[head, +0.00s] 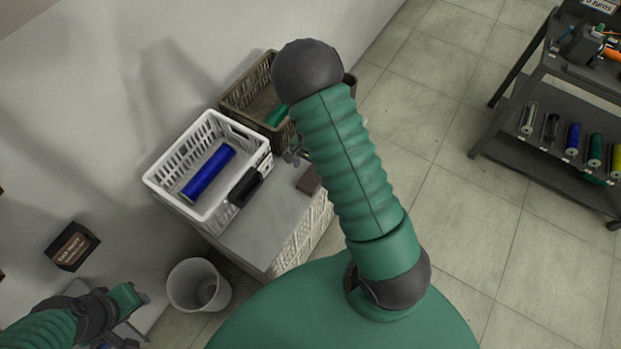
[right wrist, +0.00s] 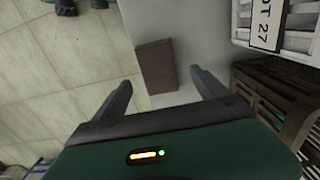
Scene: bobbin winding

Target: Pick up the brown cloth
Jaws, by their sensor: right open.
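The brown cloth (head: 309,181) is a small, dark brown folded block lying on the grey top of the cabinet, near its right edge. In the right wrist view the brown cloth (right wrist: 156,66) lies just beyond the fingertips, roughly between their lines. My right gripper (right wrist: 162,88) is open and empty, with one finger on each side of the view. In the head view my right gripper (head: 294,153) is mostly hidden behind my own arm, close to the cloth. My left gripper (head: 125,308) is low at the left, away from the cloth; its jaws are unclear.
A brown basket (head: 237,97) holds something green. A white bin (head: 198,284) stands on the floor. A dark shelf cart (head: 540,150) stands at right.

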